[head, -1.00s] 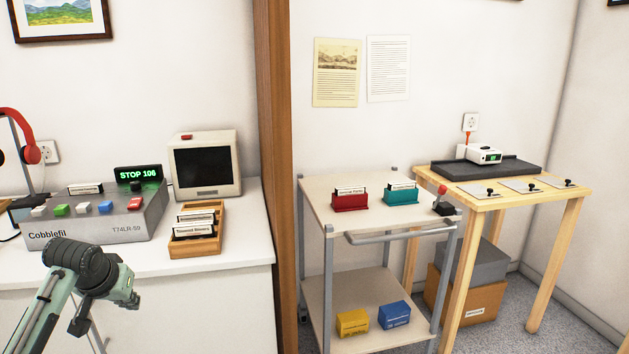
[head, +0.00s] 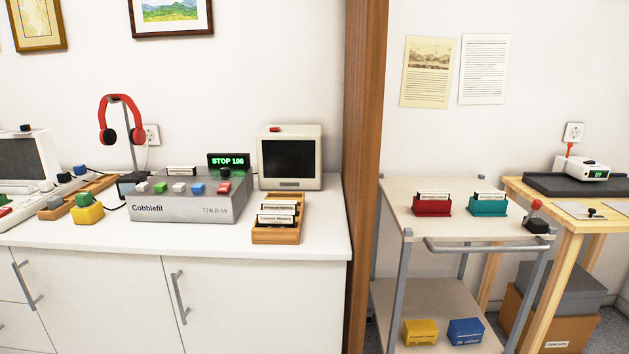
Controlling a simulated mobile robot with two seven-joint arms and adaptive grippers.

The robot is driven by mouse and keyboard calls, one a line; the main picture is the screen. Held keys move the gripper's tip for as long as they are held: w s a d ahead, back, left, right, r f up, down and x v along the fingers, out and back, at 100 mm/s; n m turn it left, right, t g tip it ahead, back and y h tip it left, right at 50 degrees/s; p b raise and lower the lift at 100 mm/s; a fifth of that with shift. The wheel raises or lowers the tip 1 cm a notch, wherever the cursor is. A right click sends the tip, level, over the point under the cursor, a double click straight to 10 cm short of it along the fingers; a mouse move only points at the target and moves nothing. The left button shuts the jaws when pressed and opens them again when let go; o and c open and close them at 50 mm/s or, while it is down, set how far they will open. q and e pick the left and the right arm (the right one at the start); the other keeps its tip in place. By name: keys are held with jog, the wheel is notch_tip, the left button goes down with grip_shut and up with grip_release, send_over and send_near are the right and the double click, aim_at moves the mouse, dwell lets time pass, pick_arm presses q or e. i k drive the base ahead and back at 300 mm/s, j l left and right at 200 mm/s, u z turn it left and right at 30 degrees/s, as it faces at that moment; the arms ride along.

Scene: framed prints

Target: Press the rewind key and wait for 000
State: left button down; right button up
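The grey Cobblefil tape machine (head: 185,205) stands on the white counter at left centre. Its green display (head: 228,161) reads STOP 106. A row of coloured keys runs along its top: a white key (head: 142,187), a green key (head: 160,187), another white key (head: 179,188), a blue key (head: 197,188) and a red key (head: 224,187). The key markings are too small to read, so I cannot tell which one is rewind. A dark knob sits below the display. Neither of my grippers shows in the head view now.
A small monitor (head: 290,158) and a wooden card tray (head: 275,236) stand right of the machine. Red headphones (head: 107,118) hang behind it. Coloured blocks (head: 88,212) lie to its left. A wooden post (head: 363,180) and a grey trolley (head: 455,225) are further right. The counter front is clear.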

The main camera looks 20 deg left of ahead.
aim_at(143, 187)
jog(key=u, duration=1.4)
